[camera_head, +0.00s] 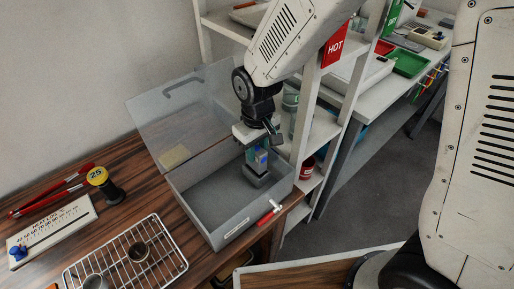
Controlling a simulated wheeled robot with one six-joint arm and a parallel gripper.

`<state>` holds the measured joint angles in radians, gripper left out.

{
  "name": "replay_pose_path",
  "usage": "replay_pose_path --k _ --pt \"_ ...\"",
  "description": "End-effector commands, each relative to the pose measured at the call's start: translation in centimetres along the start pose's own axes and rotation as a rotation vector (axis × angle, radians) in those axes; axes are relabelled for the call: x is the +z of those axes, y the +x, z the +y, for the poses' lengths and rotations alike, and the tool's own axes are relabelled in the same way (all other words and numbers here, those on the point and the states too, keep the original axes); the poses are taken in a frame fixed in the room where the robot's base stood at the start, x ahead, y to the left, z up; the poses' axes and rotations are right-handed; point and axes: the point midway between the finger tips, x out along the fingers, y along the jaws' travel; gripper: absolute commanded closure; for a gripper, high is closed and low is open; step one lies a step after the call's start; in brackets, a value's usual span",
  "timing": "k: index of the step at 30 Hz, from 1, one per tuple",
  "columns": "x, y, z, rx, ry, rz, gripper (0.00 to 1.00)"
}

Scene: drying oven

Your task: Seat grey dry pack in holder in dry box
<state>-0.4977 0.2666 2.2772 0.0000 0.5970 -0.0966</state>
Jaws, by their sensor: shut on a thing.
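The dry box (205,215) is a grey open-topped container on the wooden bench, with its translucent lid (175,110) standing open at the back. My gripper (258,150) reaches down into the box near its right end, pointing downward. A dark grey holder (257,178) is directly below the pack on the box's right side. The pack's lower end meets the holder in the picture; I cannot tell whether it is inside it.
A wire rack (130,262) with small cups stands front left. Red tongs (50,190), a black-and-yellow spool (103,183) and a white scale board (50,232) lie left. A white shelf (318,135) with a red HOT sign (335,47) stands close on the right.

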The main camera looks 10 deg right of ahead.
Motion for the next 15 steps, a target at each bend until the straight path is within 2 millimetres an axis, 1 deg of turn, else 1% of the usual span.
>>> replay_pose_path --k 15 --pt "0.0 1.3 0.0 0.000 0.000 -0.001 1.00"
